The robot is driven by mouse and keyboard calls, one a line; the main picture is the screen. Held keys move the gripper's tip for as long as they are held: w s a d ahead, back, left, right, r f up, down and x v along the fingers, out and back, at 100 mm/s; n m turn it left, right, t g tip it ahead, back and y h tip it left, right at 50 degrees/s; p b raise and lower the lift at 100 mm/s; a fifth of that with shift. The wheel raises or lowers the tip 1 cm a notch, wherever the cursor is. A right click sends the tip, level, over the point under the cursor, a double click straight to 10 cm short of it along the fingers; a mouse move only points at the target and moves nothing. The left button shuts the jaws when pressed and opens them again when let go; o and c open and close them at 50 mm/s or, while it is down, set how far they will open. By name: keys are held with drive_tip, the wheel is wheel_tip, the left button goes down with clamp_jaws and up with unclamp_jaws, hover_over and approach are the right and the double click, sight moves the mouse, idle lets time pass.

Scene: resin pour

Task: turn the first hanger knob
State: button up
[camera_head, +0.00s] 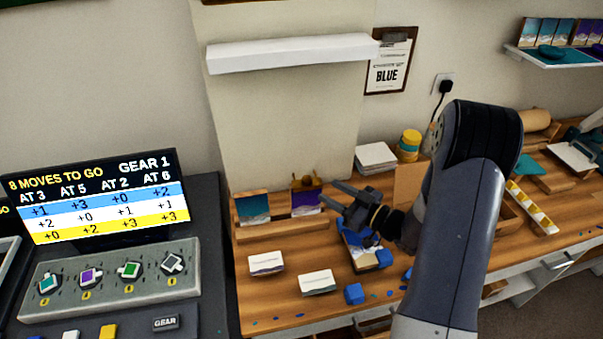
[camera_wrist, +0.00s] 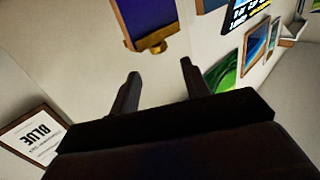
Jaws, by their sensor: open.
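Four knobs sit in a row on a grey control box at the lower left of the head view: a teal knob (camera_head: 48,282) at the left end, then a purple knob (camera_head: 91,276), a green knob (camera_head: 129,270) and a grey knob (camera_head: 172,262). No label in view says "hanger". My gripper (camera_head: 328,192) is open and empty over the wooden bench, well to the right of the knobs. Its fingers point left, near a purple card (camera_head: 305,203) with a brass fitting (camera_head: 306,181). In the wrist view, the brass fitting (camera_wrist: 153,41) is beyond the open fingertips (camera_wrist: 160,70).
A screen (camera_head: 105,198) reading "8 MOVES TO GO" and "GEAR 1" stands behind the control box (camera_head: 110,295). The bench (camera_head: 265,290) holds white cards (camera_head: 318,282), blue blocks (camera_head: 354,293) and a teal card (camera_head: 253,209). A "BLUE" sign (camera_head: 388,75) hangs on the wall.

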sight(311, 181)
drive_tip(key=p+x, duration=0.2)
drive_tip(key=x, duration=0.7)
drive_tip(key=shift+w, duration=0.1)
drive_tip(key=shift+c, duration=0.2)
drive_tip(key=c, duration=0.9)
